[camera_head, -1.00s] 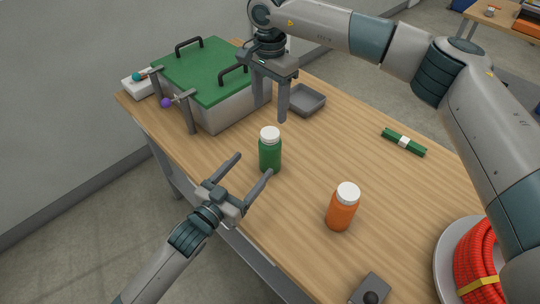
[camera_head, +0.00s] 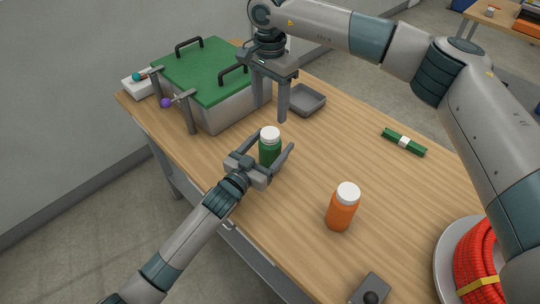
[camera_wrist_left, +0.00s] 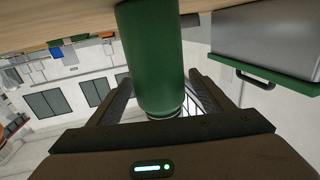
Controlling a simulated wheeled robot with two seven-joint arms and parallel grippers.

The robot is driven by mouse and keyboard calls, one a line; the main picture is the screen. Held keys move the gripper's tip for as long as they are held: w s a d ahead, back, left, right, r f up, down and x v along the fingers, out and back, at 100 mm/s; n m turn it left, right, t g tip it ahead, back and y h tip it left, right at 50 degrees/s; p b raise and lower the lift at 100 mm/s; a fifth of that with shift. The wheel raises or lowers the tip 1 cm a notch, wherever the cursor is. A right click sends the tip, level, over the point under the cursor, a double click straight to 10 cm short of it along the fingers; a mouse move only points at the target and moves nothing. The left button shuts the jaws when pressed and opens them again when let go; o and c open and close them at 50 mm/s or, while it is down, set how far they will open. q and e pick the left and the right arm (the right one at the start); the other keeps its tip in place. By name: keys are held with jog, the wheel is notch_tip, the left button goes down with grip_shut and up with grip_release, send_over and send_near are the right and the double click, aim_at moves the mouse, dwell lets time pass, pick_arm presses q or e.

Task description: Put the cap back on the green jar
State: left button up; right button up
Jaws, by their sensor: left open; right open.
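The green jar (camera_head: 270,152) stands upright near the table's front edge, with a white cap (camera_head: 269,134) on its top. My left gripper (camera_head: 274,143) is open, its two fingers on either side of the jar. In the left wrist view the jar's green body (camera_wrist_left: 150,55) appears between the fingers, with a visible gap on the right; that picture is upside down. The cap is mostly hidden there. My right gripper (camera_head: 270,112) is open and empty, pointing down behind the jar, beside the green-lidded box.
An orange jar (camera_head: 342,207) with a white cap stands to the right. A box with a green lid (camera_head: 200,65) is at the left, a grey tray (camera_head: 306,100) behind. A green bar (camera_head: 403,142) and a red coil (camera_head: 478,265) lie right. The table's middle is clear.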

aim_at(270, 132)
pick_arm(q)
grip_shut()
pick_arm(e)
jog(key=n, duration=1.3)
jog(key=shift+n, duration=0.3)
jog(key=shift+f, duration=4.05)
